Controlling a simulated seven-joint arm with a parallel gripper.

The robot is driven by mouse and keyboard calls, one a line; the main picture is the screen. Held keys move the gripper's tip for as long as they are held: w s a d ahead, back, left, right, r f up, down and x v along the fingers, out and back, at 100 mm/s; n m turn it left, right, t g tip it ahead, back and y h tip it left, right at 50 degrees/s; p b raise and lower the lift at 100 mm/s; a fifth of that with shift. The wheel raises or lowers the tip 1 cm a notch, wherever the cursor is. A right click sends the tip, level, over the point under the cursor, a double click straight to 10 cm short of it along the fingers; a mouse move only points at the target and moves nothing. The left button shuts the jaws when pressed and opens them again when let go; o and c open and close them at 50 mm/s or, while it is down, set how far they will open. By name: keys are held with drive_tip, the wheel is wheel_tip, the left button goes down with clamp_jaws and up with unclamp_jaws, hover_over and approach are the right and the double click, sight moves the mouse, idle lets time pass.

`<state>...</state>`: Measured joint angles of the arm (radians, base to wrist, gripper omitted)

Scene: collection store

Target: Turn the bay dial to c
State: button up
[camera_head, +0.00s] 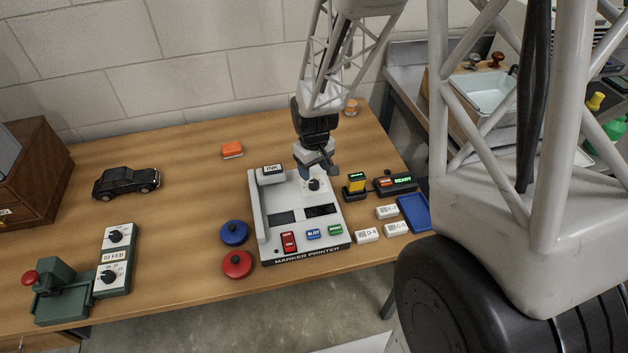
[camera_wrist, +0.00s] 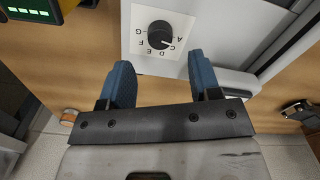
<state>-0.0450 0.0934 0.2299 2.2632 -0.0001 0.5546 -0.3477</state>
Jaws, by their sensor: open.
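The bay dial (camera_wrist: 160,35) is a round black knob on a white plate ringed with letters, in the wrist view. Its white pointer mark slants down and right, toward about the letter C; the exact letter is hard to read. In the head view the dial (camera_head: 314,184) sits on the upper part of the marker printer (camera_head: 262,221), partly hidden by my gripper. My gripper (camera_wrist: 160,72) is open and empty, its two blue fingertips apart and pointing toward the dial. In the head view my gripper (camera_head: 312,171) is just above and behind the dial.
An INK block (camera_head: 272,174) is left of the dial. A yellow-and-black block (camera_head: 355,184) and a READY display box (camera_head: 396,184) stand close on the right. White labelled blocks and a blue tray (camera_head: 413,213) are at the front right.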

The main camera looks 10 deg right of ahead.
sight(314, 182)
drive_tip(key=shift+f, duration=2.7)
drive_tip(key=c, duration=0.9)
drive_tip(key=shift+m, duration=3.2)
